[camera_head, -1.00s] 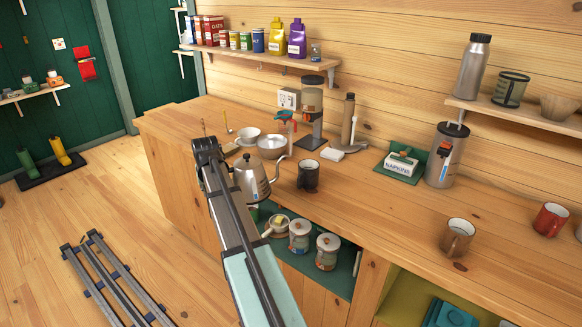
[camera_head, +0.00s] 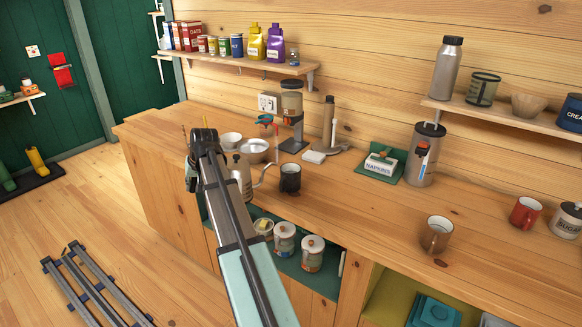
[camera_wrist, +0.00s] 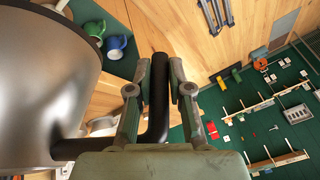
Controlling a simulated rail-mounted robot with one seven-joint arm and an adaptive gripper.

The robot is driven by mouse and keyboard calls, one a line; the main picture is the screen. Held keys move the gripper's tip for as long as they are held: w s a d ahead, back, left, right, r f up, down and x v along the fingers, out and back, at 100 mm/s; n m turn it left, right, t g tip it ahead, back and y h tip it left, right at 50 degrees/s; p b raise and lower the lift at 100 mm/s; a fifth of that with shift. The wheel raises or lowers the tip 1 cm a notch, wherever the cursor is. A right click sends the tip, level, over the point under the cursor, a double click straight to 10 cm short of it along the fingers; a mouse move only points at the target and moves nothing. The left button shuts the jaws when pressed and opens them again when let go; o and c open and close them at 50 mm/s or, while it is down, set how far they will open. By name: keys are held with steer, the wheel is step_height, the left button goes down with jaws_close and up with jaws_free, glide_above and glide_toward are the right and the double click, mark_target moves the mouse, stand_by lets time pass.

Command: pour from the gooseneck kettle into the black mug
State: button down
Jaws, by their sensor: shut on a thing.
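The steel gooseneck kettle (camera_head: 243,177) is at the counter's front edge in the head view, partly hidden behind my arm. Its thin spout points right, toward the black mug (camera_head: 290,179). The mug stands upright on the counter, a short way right of the spout tip. In the wrist view my gripper (camera_wrist: 160,78) is shut on the kettle's black handle (camera_wrist: 159,105), with a finger on each side. The steel kettle body (camera_wrist: 45,85) fills the left of that view. My fingers are hidden in the head view. I cannot tell the kettle's exact height or tilt.
Bowls (camera_head: 254,150) and a grinder (camera_head: 291,115) stand behind the kettle. A napkin holder (camera_head: 381,163), a steel dispenser (camera_head: 425,155) and a brown mug (camera_head: 437,234) are farther right. Canisters (camera_head: 284,239) sit on the shelf below. The counter between the black and brown mugs is clear.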

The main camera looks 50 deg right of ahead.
steer(key=shift+t+y, duration=0.4)
steer(key=shift+y, duration=0.4)
steer(key=r, duration=0.1)
steer(key=d+r, duration=0.1)
steer(key=r, duration=0.1)
steer(key=d+r+p, duration=0.1)
steer(key=r, duration=0.1)
steer(key=shift+s+d+r, duration=0.1)
steer(key=shift+s, duration=0.3)
steer(key=shift+r, duration=0.1)
steer(key=shift+s+d+r+m+t+y, duration=0.15)
steer(key=shift+d+r, duration=0.1)
steer(key=shift+r, duration=0.15)
steer(key=shift+s+d+r+m+t+y, duration=0.1)
steer(key=shift+d+r+m+t+y, duration=0.05)
steer(key=shift+d+r, duration=0.15)
steer(key=shift+s+d+r+y+p, duration=0.2)
steer(key=shift+d+r, duration=0.1)
steer(key=shift+r, duration=0.3)
steer(key=shift+s+d+r+y+p, duration=0.15)
steer(key=shift+d+r+y, duration=0.1)
steer(key=shift+r, duration=0.3)
steer(key=shift+s+d+r+t+y, duration=0.25)
steer(key=shift+d+r, duration=0.2)
steer(key=shift+r, duration=0.2)
steer(key=shift+s+d+r+t+y, duration=0.15)
steer(key=shift+s+d+r, duration=0.1)
steer(key=shift+d+r, duration=0.3)
stand_by(2.0)
steer(key=shift+a, duration=0.1)
